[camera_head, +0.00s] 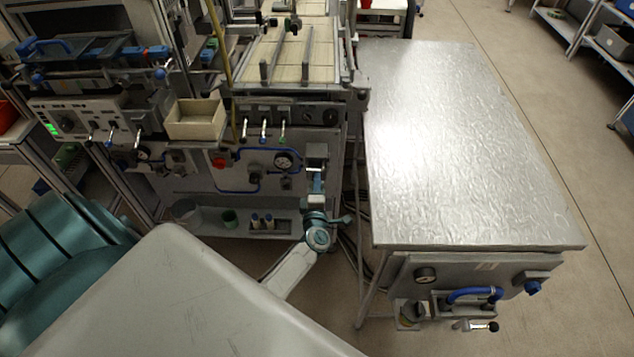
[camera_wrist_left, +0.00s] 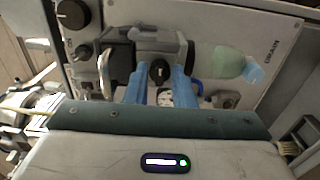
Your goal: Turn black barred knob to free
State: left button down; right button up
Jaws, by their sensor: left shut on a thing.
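The black knob (camera_wrist_left: 158,71) sits on the grey panel between my two blue fingers in the left wrist view. A small light mark shows on its face; its setting cannot be read. My left gripper (camera_wrist_left: 159,76) is shut on this knob, with one finger on each side. In the head view my left gripper (camera_head: 316,178) is up against the right end of the machine's front, and the knob cannot be made out there. My right gripper is not in view.
A larger black knob (camera_wrist_left: 72,14) is at upper left. A metal-topped table (camera_head: 460,140) stands right of my arm. A beige bin (camera_head: 195,119) and small levers line the machine's front.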

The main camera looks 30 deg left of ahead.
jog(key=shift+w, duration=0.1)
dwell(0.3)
pick_arm(q)
jog(key=c, duration=1.3)
grip_release()
jog(key=shift+o, duration=0.2)
jog(key=b+v, duration=0.2)
jog(key=v, duration=0.8)
jog(key=shift+s+d, duration=0.2)
jog(key=shift+s, duration=0.15)
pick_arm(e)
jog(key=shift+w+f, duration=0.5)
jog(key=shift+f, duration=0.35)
pick_arm(q)
jog(key=shift+f, duration=0.1)
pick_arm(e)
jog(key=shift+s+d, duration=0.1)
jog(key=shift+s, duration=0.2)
